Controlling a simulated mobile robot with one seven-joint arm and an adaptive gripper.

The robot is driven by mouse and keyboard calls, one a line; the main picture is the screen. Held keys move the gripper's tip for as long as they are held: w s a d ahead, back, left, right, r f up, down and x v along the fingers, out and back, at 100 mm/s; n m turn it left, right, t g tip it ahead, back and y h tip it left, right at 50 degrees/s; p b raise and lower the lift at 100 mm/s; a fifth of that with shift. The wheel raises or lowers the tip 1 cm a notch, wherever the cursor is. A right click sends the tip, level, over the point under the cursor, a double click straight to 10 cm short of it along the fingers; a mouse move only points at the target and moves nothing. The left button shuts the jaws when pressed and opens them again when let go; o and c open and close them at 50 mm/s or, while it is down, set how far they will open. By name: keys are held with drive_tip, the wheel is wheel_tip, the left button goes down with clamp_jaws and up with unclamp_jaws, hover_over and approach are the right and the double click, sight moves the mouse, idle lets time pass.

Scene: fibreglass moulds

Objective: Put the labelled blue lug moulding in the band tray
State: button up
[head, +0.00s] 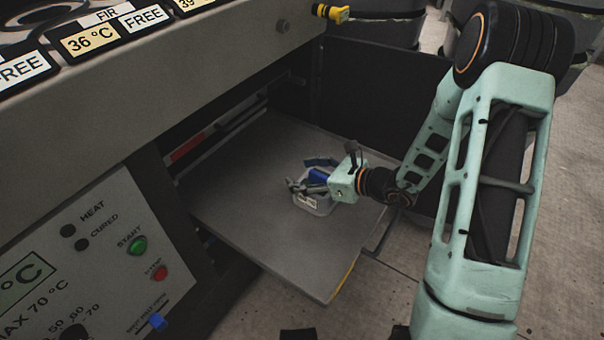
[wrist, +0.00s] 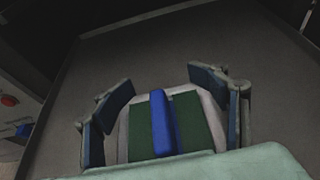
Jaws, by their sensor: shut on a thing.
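The blue lug moulding is a pale, shallow piece (head: 322,208) with a white label on its near side. In the wrist view it (wrist: 205,102) shows a dark green face with a raised blue lug along its middle. My gripper (head: 312,178) is shut on it, with blue-padded fingers on opposite sides; the gripper also shows in the wrist view (wrist: 165,108). The moulding is over the grey pulled-out tray (head: 240,190) of the cabinet. I cannot tell whether it touches the tray surface or hangs just above it.
The cabinet front (head: 100,240) with its buttons is at left. Its upper ledge (head: 150,85) carries temperature and FREE cards and overhangs the tray's far left part. A dark panel (head: 385,100) stands behind the tray. The tray is bare around the moulding.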

sight(321, 174)
drive_tip(key=shift+f, duration=0.1)
drive_tip(key=o, duration=1.4)
drive_tip(key=shift+r, duration=0.25)
drive_tip(key=p+v, duration=0.3)
drive_tip(key=v, duration=0.7)
drive_tip(key=shift+s+d+r, duration=0.1)
drive_tip(key=shift+s+d, duration=0.05)
drive_tip(key=shift+d, duration=0.15)
drive_tip(key=shift+s+d+r, duration=0.15)
drive_tip(key=shift+s+d, duration=0.25)
drive_tip(key=shift+d, duration=0.1)
